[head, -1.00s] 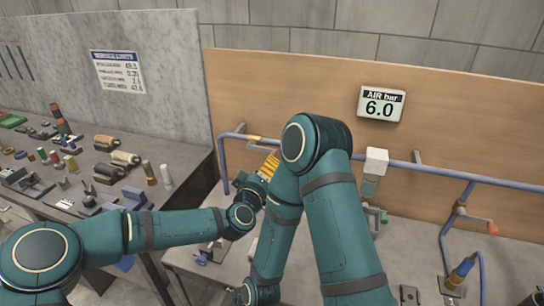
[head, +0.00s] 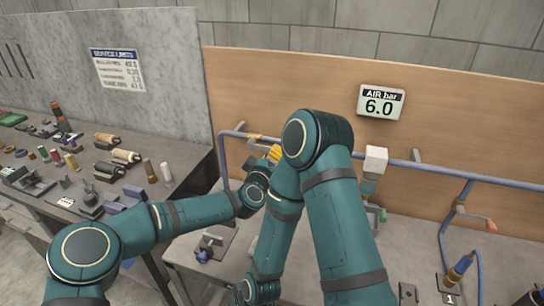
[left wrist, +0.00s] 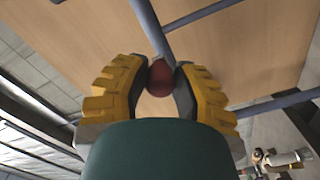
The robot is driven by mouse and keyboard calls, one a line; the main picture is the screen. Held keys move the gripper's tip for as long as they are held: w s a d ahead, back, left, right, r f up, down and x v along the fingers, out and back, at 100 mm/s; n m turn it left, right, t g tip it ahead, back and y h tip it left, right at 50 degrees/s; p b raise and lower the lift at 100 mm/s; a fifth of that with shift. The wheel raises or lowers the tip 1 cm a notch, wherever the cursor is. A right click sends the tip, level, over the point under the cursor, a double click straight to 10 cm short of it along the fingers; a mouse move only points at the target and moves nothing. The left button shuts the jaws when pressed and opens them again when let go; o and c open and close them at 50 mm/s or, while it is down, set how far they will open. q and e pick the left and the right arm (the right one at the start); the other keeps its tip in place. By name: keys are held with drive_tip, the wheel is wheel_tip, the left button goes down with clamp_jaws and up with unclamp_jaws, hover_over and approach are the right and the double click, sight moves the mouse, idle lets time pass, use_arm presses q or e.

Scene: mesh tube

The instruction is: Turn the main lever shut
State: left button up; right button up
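A dark red round knob (left wrist: 160,79) sits between the two yellow-ribbed fingers of my left gripper (left wrist: 161,72) in the left wrist view. Both dark finger pads appear to touch its sides, so the gripper looks shut on it. In the head view the yellow fingers of my left gripper (head: 274,152) show near the left end of the blue pipe (head: 330,148). A tan and orange fitting (head: 245,136) shows on the pipe just left of the fingers. My right gripper is not seen.
A branch valve with a red-tipped handle (head: 488,225) is at the right. A white block (head: 376,160) sits on the pipe. A gauge sign (head: 381,103) reads 6.0. A cluttered side bench (head: 120,190) is at the left. My right arm crosses the middle.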

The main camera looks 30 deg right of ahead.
use_arm(q)
clamp_jaws()
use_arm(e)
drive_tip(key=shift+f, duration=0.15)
use_arm(q)
drive_tip(key=shift+r+n+b, duration=0.4)
drive_tip(key=shift+n+b, duration=0.2)
drive_tip(key=shift+b, duration=0.25)
drive_tip(key=r+n+b, duration=0.3)
drive_tip(key=n+b, duration=0.1)
drive_tip(key=shift+w+a, duration=0.3)
drive_tip(key=shift+w, duration=0.05)
drive_tip(key=w+a+r+n+b, duration=0.4)
drive_tip(key=w+a+n+b, duration=0.1)
drive_tip(key=n, duration=0.7)
drive_tip(key=shift+w+r+n+b, duration=0.4)
drive_tip(key=shift+b, duration=0.3)
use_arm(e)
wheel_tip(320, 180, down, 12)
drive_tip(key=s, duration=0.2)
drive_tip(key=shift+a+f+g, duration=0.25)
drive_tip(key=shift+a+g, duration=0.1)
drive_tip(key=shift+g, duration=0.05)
